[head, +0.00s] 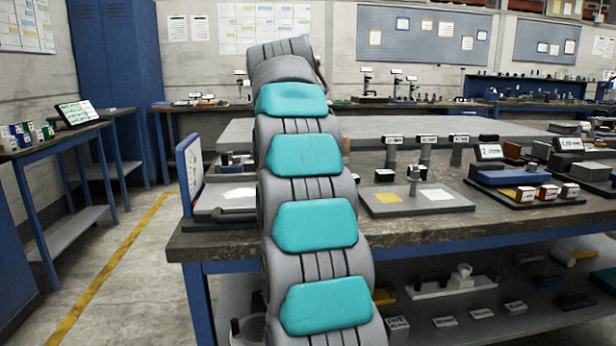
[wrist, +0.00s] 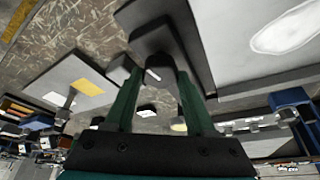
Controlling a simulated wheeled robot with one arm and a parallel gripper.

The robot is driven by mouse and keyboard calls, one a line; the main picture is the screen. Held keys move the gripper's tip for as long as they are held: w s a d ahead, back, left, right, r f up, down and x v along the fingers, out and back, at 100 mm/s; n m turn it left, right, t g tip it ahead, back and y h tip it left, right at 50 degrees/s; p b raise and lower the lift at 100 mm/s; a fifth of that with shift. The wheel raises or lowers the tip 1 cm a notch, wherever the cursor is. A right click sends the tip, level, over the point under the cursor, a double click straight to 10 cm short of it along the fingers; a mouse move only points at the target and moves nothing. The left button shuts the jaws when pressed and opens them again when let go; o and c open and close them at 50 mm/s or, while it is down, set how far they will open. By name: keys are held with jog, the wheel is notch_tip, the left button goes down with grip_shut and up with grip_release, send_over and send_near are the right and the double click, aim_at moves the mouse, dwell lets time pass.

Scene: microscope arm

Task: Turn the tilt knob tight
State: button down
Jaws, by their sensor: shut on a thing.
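My gripper (wrist: 161,74) shows in the wrist view with its two green fingers reaching up the picture. It is shut on a small dark piece, which I take to be the tilt knob (wrist: 160,62); the fingers cover much of it. A dark block (wrist: 152,28) lies just beyond the fingertips. How far the knob is turned cannot be told. In the head view my grey and teal arm stands in front of the bench and hides the gripper and the knob.
The workbench (head: 215,247) has a worn dark top. A grey board (head: 385,211) with yellow and white patches lies right of my arm. A blue-edged panel (head: 189,172) stands left of it. Labelled posts and small boxes fill the right side. Floor at left is clear.

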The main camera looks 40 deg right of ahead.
jog(key=shift+m+g+p, duration=0.3)
jog(key=shift+m+p, duration=0.1)
jog(key=shift+m, duration=0.7)
jog(key=shift+c, duration=1.2)
grip_release()
